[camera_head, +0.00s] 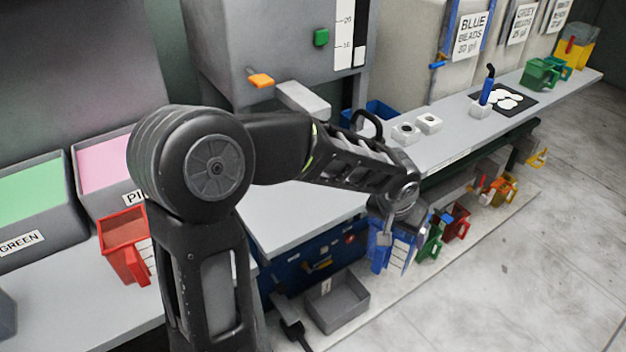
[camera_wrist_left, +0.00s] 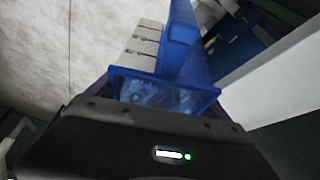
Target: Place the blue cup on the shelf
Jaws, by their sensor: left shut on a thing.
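A blue cup (camera_head: 403,252) with a white marked scale on its side hangs from my left gripper (camera_head: 386,228) in the head view. The left gripper is shut on it, in front of the bench edge and above the low shelf (camera_head: 385,293). In the left wrist view the blue cup (camera_wrist_left: 165,93) shows its rim, blue interior and a tall blue part; what is inside is unclear. A green cup (camera_head: 432,243) and a red cup (camera_head: 457,222) stand on the low shelf just right of the blue cup. My right gripper is not in view.
A grey bin (camera_head: 338,305) sits on the low shelf at its near end. A red cup (camera_head: 124,240) stands on the left bench beside pink and green bins. Orange cups (camera_head: 500,190) stand farther along the low shelf. Floor (camera_head: 510,270) at right is clear.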

